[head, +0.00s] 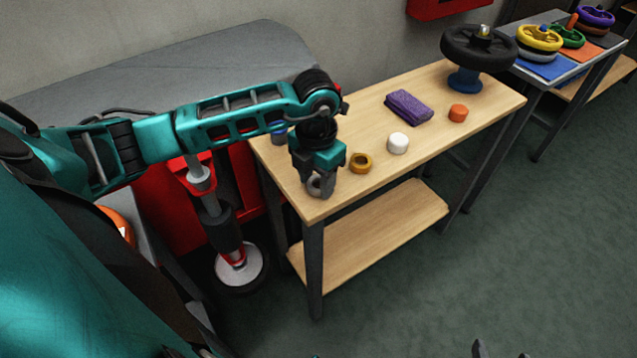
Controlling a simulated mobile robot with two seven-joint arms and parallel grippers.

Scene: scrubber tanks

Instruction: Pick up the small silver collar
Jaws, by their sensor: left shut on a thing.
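The small silver collar (315,186) is a grey ring at the near left corner of the wooden table (372,180). My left gripper (320,187) points down over that corner and is shut on the collar. The fingers hide part of the ring, and I cannot tell whether it touches the tabletop. Dark tips at the bottom edge look like my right gripper (495,350), mostly out of frame, far from the collar.
A brass ring (361,163) lies close right of my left gripper. A white cylinder (398,143), orange cylinder (458,113), purple cloth (409,107) and black handwheel on a blue base (465,80) are farther along. A lower shelf (375,235) sits beneath.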

